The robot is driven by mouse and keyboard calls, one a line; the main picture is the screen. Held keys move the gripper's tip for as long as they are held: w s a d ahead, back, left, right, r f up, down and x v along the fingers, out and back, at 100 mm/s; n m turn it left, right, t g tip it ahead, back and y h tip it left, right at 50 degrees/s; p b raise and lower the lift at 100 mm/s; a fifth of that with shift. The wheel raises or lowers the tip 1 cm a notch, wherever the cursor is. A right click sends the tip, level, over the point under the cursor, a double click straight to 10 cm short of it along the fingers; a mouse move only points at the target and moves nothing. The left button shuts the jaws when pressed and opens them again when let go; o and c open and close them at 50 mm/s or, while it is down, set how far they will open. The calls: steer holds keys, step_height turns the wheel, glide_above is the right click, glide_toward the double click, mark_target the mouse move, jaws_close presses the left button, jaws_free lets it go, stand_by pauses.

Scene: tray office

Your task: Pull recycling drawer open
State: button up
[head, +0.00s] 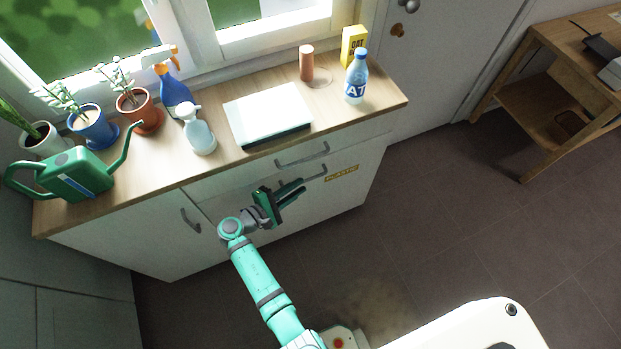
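The white cabinet under the window has a lower front with a yellow PLASTIC label (341,174); this looks like the recycling drawer (350,189), and it appears flush with the cabinet. Its grey bar handle (318,171) is partly hidden at the left by my gripper. My gripper (302,186) is in front of this drawer, with its dark fingers pointing toward the right, near the handle's left end. A narrow gap shows between the fingers, and nothing is seen between them. I cannot tell whether a finger touches the handle.
A shallow upper drawer with its own handle (303,156) sits just above. A left door has a handle (190,221). The wooden top (229,164) carries a watering can (78,174), plants, spray bottles, a white box (268,113) and a bottle (356,77).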

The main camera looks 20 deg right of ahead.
mark_target(311, 179)
steer(key=x, duration=0.6)
steer(key=shift+d+f, duration=0.15)
steer(key=shift+d, duration=0.05)
jaws_close()
